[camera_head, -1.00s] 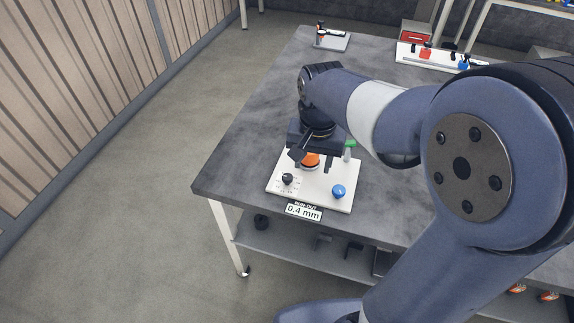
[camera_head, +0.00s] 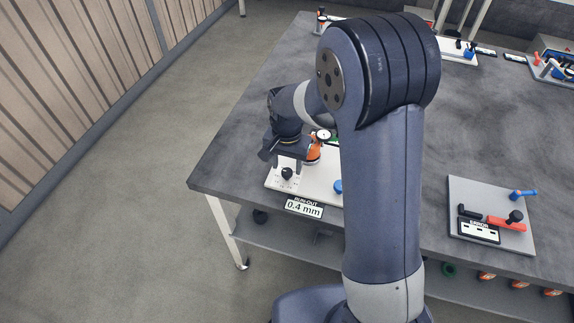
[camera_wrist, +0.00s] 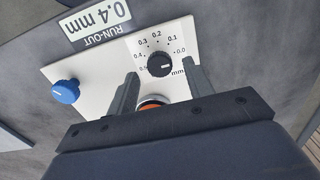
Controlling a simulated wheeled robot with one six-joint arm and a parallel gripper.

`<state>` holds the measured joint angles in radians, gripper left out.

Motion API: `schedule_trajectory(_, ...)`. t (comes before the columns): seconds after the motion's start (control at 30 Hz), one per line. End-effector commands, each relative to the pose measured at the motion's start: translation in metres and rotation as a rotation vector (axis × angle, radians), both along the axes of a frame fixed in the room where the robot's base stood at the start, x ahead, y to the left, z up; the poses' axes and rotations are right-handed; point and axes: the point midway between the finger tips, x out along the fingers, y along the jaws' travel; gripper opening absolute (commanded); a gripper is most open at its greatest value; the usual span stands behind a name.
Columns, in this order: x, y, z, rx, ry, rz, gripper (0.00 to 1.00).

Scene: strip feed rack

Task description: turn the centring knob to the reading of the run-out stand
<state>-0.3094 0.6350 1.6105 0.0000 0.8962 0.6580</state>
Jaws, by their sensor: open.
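The small black centring knob (camera_head: 287,173) stands at the front left of the white run-out stand (camera_head: 315,190). The stand's label (camera_head: 304,207) reads RUN-OUT 0.4 mm, also in the wrist view (camera_wrist: 96,20). My gripper (camera_wrist: 161,67) is open, its two fingers apart on either side of the knob in the picture; contact cannot be seen. In the head view its fingertips are unclear.
A blue knob (camera_wrist: 65,91) sits on the same plate. An orange part (camera_head: 314,151) with a round dial (camera_head: 323,135) rises behind the centring knob, close to my gripper. A grey plate (camera_head: 515,232) with a red handle lies at the right. The front left table corner is clear.

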Motion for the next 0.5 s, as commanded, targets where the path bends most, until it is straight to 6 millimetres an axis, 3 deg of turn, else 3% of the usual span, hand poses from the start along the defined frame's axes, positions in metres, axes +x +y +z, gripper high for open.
schedule_trajectory(0.2, 0.0, 0.0, -0.017, 0.0, 0.001, 0.0, 0.49)
schedule_trajectory(0.5, 0.0, 0.0, -0.018, 0.0, 0.0, 0.0, 0.48)
